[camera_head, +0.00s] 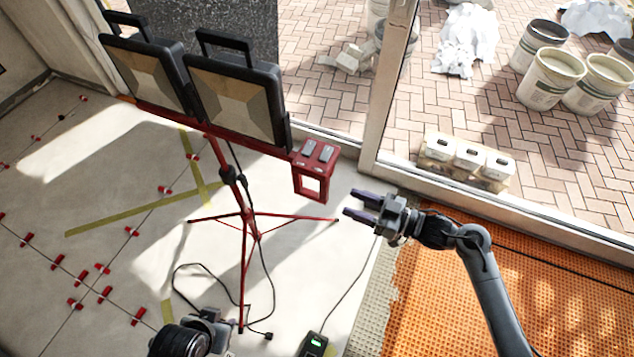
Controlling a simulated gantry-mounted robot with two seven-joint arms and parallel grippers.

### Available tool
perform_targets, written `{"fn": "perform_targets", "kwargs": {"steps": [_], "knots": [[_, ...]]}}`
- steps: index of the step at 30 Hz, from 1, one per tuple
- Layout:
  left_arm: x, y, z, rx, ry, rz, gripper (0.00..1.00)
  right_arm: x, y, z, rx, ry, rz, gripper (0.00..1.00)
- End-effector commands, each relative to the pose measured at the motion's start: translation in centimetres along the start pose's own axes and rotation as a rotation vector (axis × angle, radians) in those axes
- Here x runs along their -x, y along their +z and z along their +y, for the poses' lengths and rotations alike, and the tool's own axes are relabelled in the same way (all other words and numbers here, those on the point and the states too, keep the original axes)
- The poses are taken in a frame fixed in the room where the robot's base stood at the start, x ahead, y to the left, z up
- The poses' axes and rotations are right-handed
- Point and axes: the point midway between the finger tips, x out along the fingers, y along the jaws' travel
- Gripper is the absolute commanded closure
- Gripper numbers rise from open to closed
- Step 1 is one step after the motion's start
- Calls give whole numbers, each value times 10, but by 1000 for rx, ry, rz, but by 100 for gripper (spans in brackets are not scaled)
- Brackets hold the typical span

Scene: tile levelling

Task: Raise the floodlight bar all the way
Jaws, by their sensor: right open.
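Two black-framed floodlights, the left (148,72) and the right (238,97), sit on a red floodlight bar (216,131) on a red tripod stand (246,218). A dark collar (229,174) is on the mast below the bar. A red bracket (313,172) with two grey switches hangs at the bar's right end. My right gripper (352,201) is open and empty, its purple fingers pointing left, below and right of the bracket, apart from it. What looks like my left gripper's body (208,330) shows at the bottom edge; its fingers cannot be made out.
Black cables (266,275) trail around the tripod's feet. Red tile clips (102,269) dot the pale floor on the left. A device with a green display (316,342) is at the bottom. Orange matting (440,290) lies under my right arm. Buckets (552,78) stand outside the window frame.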

Motion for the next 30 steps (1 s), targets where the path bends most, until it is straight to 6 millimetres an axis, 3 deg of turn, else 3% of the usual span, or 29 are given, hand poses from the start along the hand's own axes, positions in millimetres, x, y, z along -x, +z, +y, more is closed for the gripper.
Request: {"fn": "perform_targets", "kwargs": {"steps": [5, 21, 30], "knots": [[-4, 1, 0, 0, 0, 0, 68, -10, -17, 10, 35, 1, 11, 51], [-27, 9, 1, 0, 0, 1, 68, -88, -18, 11, 37, 1, 13, 51], [-32, 10, 1, 0, 0, 0, 68, -110, -19, 11, 37, 3, 12, 51]]}}
